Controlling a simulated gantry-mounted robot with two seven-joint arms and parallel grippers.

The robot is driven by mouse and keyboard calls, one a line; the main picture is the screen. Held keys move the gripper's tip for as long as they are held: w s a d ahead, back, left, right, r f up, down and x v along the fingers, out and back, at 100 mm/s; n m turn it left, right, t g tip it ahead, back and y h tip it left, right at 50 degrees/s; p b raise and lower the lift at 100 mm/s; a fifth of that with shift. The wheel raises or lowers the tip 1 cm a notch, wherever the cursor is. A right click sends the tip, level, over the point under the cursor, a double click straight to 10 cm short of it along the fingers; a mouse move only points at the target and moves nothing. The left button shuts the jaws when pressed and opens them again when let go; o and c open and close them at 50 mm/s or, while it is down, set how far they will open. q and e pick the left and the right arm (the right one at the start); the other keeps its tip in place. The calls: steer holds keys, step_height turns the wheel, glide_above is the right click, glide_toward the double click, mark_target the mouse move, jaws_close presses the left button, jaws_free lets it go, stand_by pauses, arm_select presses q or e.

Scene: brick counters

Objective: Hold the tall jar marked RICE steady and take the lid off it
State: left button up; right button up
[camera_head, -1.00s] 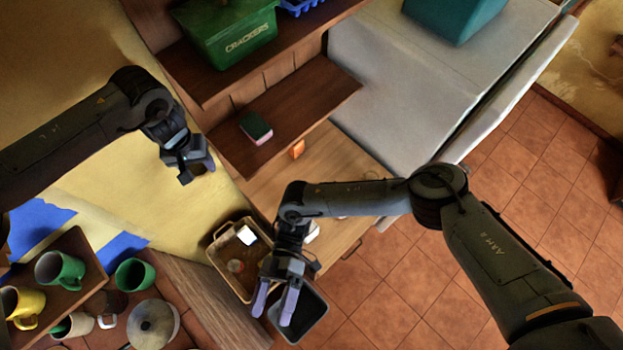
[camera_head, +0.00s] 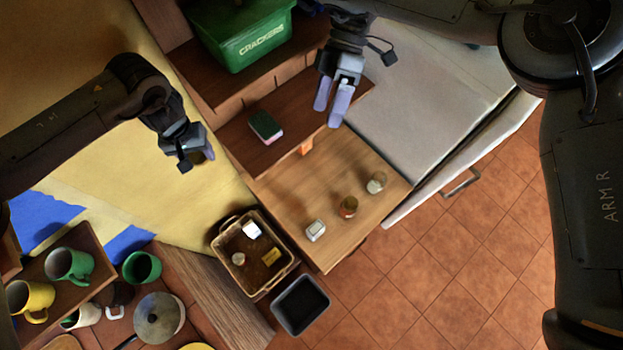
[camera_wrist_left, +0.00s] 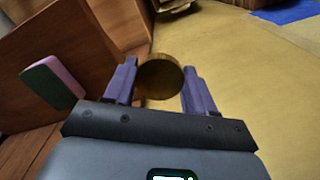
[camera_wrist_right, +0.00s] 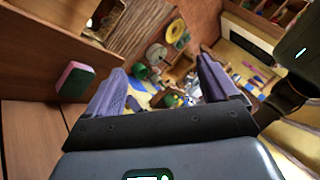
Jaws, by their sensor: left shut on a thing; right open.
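My left gripper (camera_head: 196,160) is shut on a round brown-gold thing (camera_wrist_left: 160,78), which sits between its fingers in the left wrist view. It looks like a lid or jar top; whether a jar hangs under it I cannot tell. No RICE marking is readable in any view. My right gripper (camera_head: 332,108) is open and empty, in front of the shelf and near the green crackers box. Its spread fingers also show in the right wrist view (camera_wrist_right: 162,72).
A green CRACKERS box (camera_head: 240,35) stands on the upper shelf and a green-pink sponge (camera_head: 265,126) on the lower one. Small jars (camera_head: 348,206) stand on the wooden counter (camera_head: 300,205). A basket (camera_head: 285,270) and a dark bin (camera_head: 300,305) are nearer. Mugs (camera_head: 70,265) stand left.

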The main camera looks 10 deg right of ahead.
arm_select(q)
steer(key=shift+w+a+r, duration=0.1)
steer(key=shift+w+r, duration=0.1)
steer(key=shift+r+p, duration=0.1)
steer(key=shift+p, duration=0.2)
arm_select(e)
steer(key=w+d+r+t, duration=0.1)
steer(key=d+r+t, duration=0.1)
steer(key=r, duration=0.8)
steer(key=w+d+r+t+h, duration=0.1)
steer(key=w+d+r+t, duration=0.15)
steer(key=r, duration=0.85)
steer(key=w+d+r+t, duration=0.1)
steer(key=r+t, duration=0.2)
steer(key=r, duration=0.7)
steer(key=shift+s+f, duration=0.2)
steer(key=shift+f, duration=2.5)
steer(key=shift+o, duration=1.2)
